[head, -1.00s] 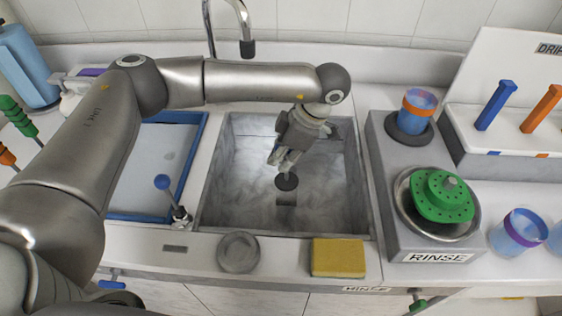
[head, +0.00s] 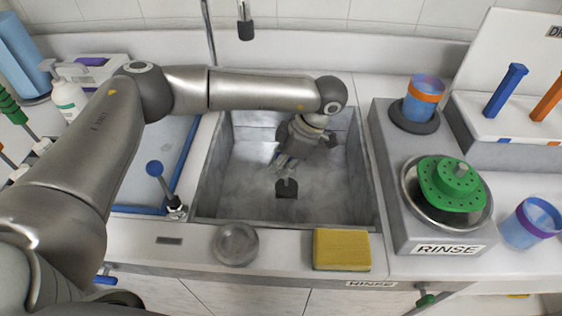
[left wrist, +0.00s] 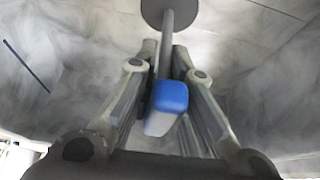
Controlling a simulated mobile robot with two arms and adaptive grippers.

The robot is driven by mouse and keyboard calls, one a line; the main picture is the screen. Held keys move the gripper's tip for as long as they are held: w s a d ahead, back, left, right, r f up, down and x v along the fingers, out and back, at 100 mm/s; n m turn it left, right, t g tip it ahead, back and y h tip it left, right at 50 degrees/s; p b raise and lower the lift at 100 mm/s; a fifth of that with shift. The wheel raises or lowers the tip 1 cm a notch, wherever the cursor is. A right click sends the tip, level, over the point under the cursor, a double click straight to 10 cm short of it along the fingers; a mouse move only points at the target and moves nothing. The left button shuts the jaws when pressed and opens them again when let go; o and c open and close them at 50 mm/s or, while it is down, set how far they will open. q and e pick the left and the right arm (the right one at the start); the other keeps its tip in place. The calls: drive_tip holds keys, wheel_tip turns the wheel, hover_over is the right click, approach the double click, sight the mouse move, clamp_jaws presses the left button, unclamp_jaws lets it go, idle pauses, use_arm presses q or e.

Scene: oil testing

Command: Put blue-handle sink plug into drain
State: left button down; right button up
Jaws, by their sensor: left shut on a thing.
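My left gripper (head: 287,166) reaches down into the grey sink basin (head: 235,195), pointing toward its floor. It is shut on the sink plug, which shows in the left wrist view as a blue handle (left wrist: 168,97), a grey rod and a dark round disc (left wrist: 170,12) beyond the fingers. In the head view the fingers hide most of the plug, and its lower end overlaps the dark drain area (head: 286,190). I cannot tell whether the disc touches the drain. My right gripper is not in view.
A yellow sponge (head: 342,250) and a round grey dish (head: 236,244) lie on the front ledge. The rinse stand (head: 388,180) is to the right. The faucet (head: 246,28) hangs behind.

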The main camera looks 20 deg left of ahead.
use_arm(q)
drive_tip(key=shift+f+b, duration=0.4)
drive_tip(key=shift+f, duration=0.1)
idle(0.3)
drive_tip(key=c, duration=1.3)
unclamp_jaws()
